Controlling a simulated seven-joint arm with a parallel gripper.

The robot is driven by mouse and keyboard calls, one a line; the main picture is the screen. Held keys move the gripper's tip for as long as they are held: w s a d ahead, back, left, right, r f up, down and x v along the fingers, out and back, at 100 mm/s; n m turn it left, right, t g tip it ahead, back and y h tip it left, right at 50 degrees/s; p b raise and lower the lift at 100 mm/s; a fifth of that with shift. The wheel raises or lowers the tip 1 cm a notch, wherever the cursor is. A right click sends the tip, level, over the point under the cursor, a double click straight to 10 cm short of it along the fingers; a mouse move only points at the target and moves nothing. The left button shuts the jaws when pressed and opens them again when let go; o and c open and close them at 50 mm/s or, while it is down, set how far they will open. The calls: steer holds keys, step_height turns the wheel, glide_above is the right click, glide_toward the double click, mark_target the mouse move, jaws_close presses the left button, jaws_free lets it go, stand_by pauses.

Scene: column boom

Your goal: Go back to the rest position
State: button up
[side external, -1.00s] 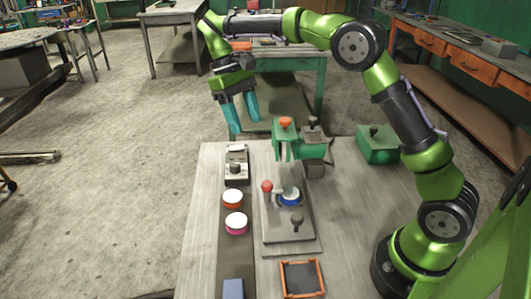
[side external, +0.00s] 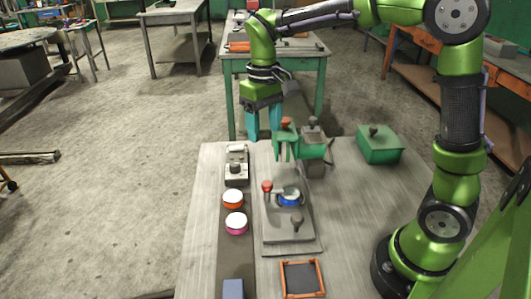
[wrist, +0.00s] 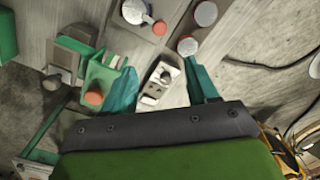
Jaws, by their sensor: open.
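My gripper (side external: 263,122) has teal fingers that point down above the far edge of the work table (side external: 345,225). It is open, and nothing shows between its fingers in the side view. In the wrist view the two teal fingers of my gripper (wrist: 163,90) stand apart, with the grey switch box (wrist: 160,84) in the background between them. The green machine with an orange knob (side external: 287,142) is just right of and below the fingers in the side view. The fingertips overlap its left edge there, and I cannot tell whether they touch.
A grey plate with a red-knobbed lever (side external: 267,187) and a blue-and-white disc (side external: 290,196) lies mid-table. Orange-sided (side external: 233,199) and pink-sided (side external: 236,223) round pieces sit on a dark strip. A green box (side external: 379,144) stands right, an orange-framed tray (side external: 302,279) in front.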

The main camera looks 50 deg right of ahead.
steer(key=s+r+m+t+y, duration=0.1)
steer(key=s+r+m+t, duration=0.2)
steer(key=s+t, duration=0.4)
steer(key=shift+s+r+t+y, duration=0.15)
steer(key=shift+s+t+y, duration=0.2)
steer(key=shift+s, duration=3.7)
